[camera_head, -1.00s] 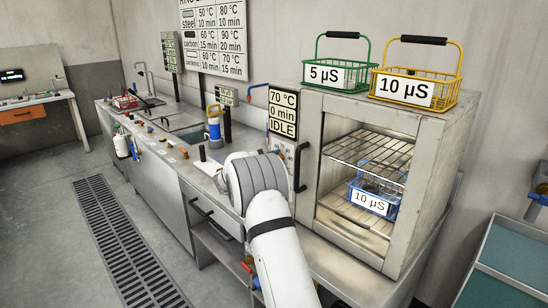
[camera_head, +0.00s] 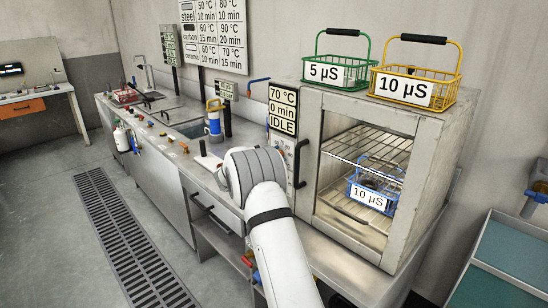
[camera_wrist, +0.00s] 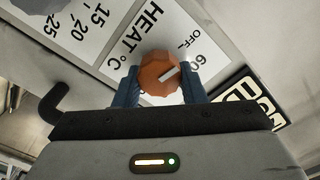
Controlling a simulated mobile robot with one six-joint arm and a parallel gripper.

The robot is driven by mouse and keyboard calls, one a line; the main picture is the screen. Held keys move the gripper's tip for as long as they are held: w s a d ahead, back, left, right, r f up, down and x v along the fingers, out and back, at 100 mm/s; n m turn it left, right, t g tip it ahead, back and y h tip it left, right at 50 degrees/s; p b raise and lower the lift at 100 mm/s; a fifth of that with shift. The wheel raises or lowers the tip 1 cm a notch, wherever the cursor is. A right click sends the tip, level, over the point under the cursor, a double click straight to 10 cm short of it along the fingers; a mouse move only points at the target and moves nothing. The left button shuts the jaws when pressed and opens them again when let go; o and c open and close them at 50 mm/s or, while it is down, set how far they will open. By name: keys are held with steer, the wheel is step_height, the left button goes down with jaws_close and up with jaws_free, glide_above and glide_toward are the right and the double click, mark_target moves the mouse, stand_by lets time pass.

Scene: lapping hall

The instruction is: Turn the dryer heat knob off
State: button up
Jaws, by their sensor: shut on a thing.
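The dryer (camera_head: 430,135) is a grey box on the counter, with its wire racks showing through the front. Its display (camera_head: 283,110) reads 70 °C, 0 min, IDLE. In the wrist view the orange heat knob (camera_wrist: 157,74) sits on a white panel (camera_wrist: 165,35) marked HEAT °C, with OFF and 60 beside it. The knob's white mark points roughly toward 60. My gripper (camera_wrist: 157,88) has its blue fingers on either side of the knob, shut on it. In the head view my arm hides the knob and fingers.
A green basket (camera_head: 340,75) and a yellow basket (camera_head: 412,87) stand on the dryer. A blue basket (camera_head: 372,196) sits inside. A dark handle (camera_head: 299,165) juts out beside the panel.

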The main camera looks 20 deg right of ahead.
steer(key=o, duration=0.8)
steer(key=shift+d, duration=0.2)
steer(key=shift+o, duration=1)
steer(key=shift+a, duration=0.1)
steer(key=b+v, duration=0.1)
steer(key=v, duration=0.6)
steer(key=shift+a, duration=0.35)
steer(key=shift+s, duration=0.1)
